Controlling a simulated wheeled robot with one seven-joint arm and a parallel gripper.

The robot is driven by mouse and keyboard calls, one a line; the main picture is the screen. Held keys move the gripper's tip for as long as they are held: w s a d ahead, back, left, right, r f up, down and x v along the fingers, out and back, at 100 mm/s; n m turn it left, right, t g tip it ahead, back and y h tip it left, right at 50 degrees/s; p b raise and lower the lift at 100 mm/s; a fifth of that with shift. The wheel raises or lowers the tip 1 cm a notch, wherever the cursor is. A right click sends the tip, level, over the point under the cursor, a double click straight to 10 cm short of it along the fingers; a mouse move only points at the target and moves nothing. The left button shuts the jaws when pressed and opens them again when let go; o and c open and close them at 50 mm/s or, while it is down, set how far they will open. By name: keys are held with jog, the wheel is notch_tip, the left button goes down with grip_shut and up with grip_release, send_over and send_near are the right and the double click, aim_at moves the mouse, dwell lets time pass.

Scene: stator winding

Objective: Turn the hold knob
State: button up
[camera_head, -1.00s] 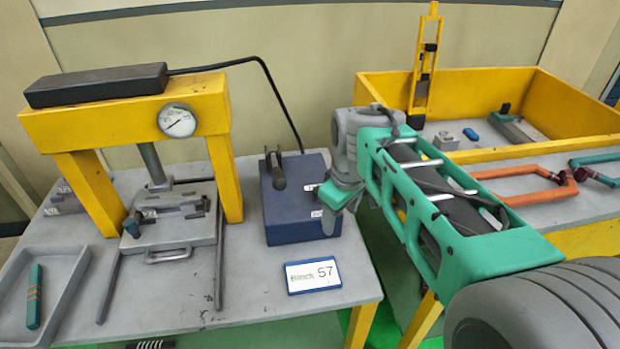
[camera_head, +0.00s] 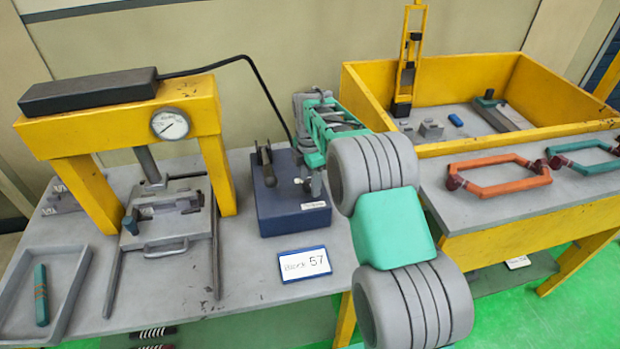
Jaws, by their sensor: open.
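A dark blue box (camera_head: 285,218) stands on the grey table, with a dark upright lever (camera_head: 266,166) on its top. A small grey fitting (camera_head: 317,184) shows at the box's right side and may be the hold knob; I cannot tell. My gripper (camera_head: 308,168) is open at the right rear of the box, close above this fitting. Its fingertips are small and partly hidden, and contact cannot be made out. A yellow press (camera_head: 115,120) with a round gauge (camera_head: 170,124) stands to the left. A small teal knob (camera_head: 130,222) sits at its lower plate.
A grey tray (camera_head: 75,290) holds a teal stick (camera_head: 41,295). A yellow-walled bin (camera_head: 560,92) and orange (camera_head: 500,175) and teal coil frames (camera_head: 585,157) are right. A black cable (camera_head: 250,70) arches behind the box.

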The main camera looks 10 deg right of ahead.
jog(key=shift+f, duration=0.15)
grip_shut()
dwell(0.6)
